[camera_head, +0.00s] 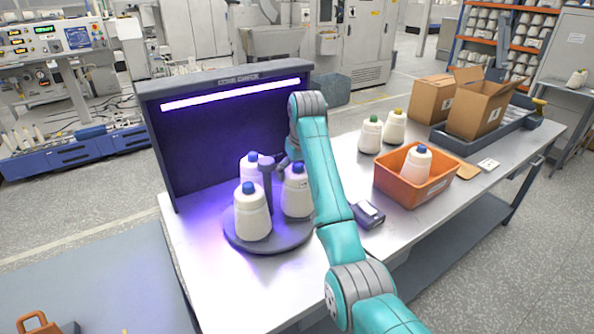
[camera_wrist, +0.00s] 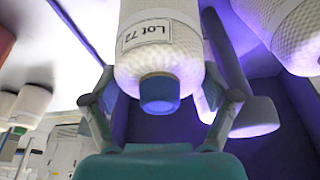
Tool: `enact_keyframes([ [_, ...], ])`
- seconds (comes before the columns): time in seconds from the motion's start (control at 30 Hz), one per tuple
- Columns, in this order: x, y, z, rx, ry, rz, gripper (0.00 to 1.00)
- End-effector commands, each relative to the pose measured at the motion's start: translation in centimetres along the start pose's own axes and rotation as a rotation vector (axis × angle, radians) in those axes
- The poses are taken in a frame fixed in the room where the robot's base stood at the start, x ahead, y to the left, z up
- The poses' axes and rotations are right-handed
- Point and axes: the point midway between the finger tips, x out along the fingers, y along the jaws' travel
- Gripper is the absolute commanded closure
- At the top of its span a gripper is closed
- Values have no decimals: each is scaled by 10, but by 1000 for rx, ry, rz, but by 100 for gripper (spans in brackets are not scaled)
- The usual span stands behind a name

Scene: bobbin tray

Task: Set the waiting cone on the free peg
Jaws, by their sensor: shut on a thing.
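A cream cone with a blue tip (camera_head: 297,192) is at the right side of the round grey turntable (camera_head: 240,245). In the wrist view this cone (camera_wrist: 160,45) shows a "Lot 72" label and sits between the fingers of my gripper (camera_wrist: 162,92), which is shut on it. My gripper (camera_head: 285,163) is partly hidden behind my arm in the head view. Whether the cone's base touches the turntable I cannot tell. Two more blue-tipped cones stand on the turntable, one in front (camera_head: 253,215) and one behind (camera_head: 250,172). No free peg is plainly visible.
A dark booth (camera_head: 215,130) with a lit strip backs the turntable. A grey post (camera_head: 267,172) rises at its middle. An orange bin (camera_head: 405,198) holds a blue-tipped cone (camera_head: 416,165). Green-tipped (camera_head: 370,136) and yellow-tipped (camera_head: 394,128) cones stand behind. A dark device (camera_head: 368,214) lies nearby.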

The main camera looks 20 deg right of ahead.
Motion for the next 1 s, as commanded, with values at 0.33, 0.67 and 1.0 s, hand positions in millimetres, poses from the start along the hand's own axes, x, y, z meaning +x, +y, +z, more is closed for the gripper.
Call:
enact_keyframes([
  [0.33, 5, 0, 1, 0, 1, 0, 84],
  [0.67, 7, 0, 2, 0, 2, 0, 0],
  [1.0, 5, 0, 1, 0, 0, 0, 0],
])
